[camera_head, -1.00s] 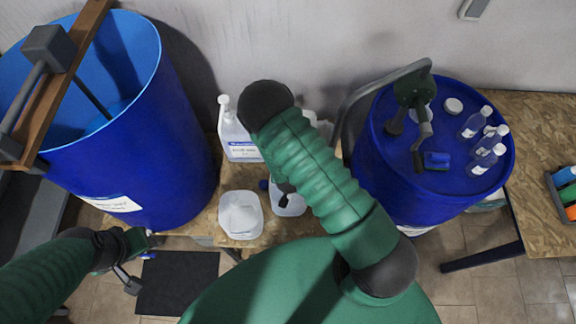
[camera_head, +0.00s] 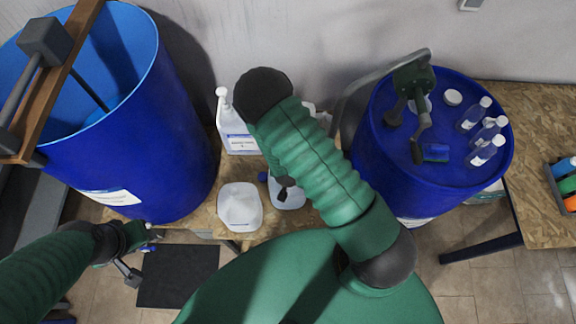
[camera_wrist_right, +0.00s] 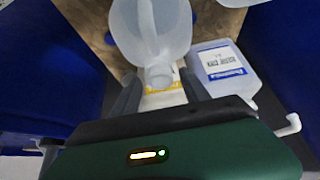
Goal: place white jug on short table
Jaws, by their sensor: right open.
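A translucent white jug (camera_head: 289,197) stands on the low wooden table (camera_head: 205,217) between the drums, partly hidden by my right arm. In the right wrist view the jug (camera_wrist_right: 165,22) shows its handle and white cap. My right gripper (camera_wrist_right: 161,90) is open, its fingers on either side of the cap area; contact cannot be told. The head view mostly hides this gripper behind my arm. A second white jug (camera_head: 240,207) stands to the left, near the table's front edge. My left gripper (camera_head: 140,257) is low at the left, away from the jugs; its opening is unclear.
A labelled pump bottle (camera_head: 238,132) stands behind the jugs and also shows in the right wrist view (camera_wrist_right: 224,70). A tall open blue drum (camera_head: 150,150) is at left. A closed blue drum (camera_head: 385,160) at right carries a hand pump and bottles. A wooden table (camera_head: 540,125) is far right.

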